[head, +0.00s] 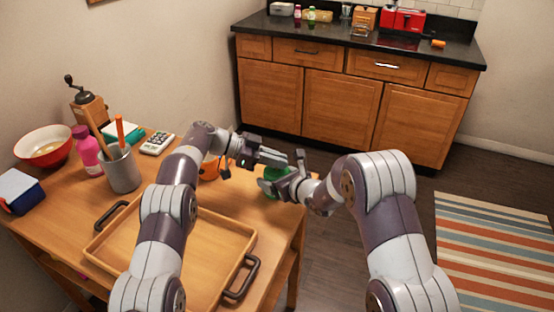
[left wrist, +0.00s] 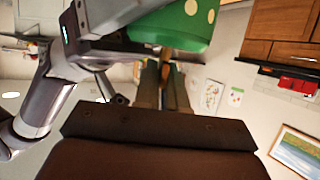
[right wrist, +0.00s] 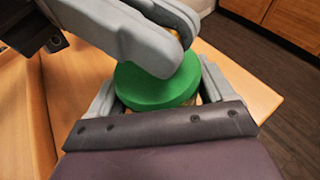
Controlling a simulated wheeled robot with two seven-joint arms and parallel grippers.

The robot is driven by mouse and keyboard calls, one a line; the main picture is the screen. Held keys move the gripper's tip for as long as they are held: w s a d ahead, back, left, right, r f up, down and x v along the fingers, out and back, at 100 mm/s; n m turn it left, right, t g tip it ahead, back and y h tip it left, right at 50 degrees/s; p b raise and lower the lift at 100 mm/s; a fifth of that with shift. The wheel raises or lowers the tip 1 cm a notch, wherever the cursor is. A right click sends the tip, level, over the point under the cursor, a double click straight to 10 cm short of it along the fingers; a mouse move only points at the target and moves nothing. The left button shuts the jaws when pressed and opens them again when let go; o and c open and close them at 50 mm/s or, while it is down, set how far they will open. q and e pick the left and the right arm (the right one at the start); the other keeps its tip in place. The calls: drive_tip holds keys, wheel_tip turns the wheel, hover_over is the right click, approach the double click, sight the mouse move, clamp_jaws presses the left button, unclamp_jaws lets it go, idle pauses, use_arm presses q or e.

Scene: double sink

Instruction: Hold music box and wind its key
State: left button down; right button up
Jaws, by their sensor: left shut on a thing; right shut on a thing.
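A wooden tray (head: 190,280) with dark handles sits on the table. Floor lies open beyond the table's right edge.

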use_arm(q)
drive_tip(key=c, duration=1.2)
unclamp_jaws()
drive_tip(key=shift+c, duration=0.2)
drive_tip(key=v, duration=0.7)
drive_tip(key=shift+a, duration=0.25)
drive_tip(key=shift+r, duration=0.15)
drive_tip(key=shift+c, duration=0.3)
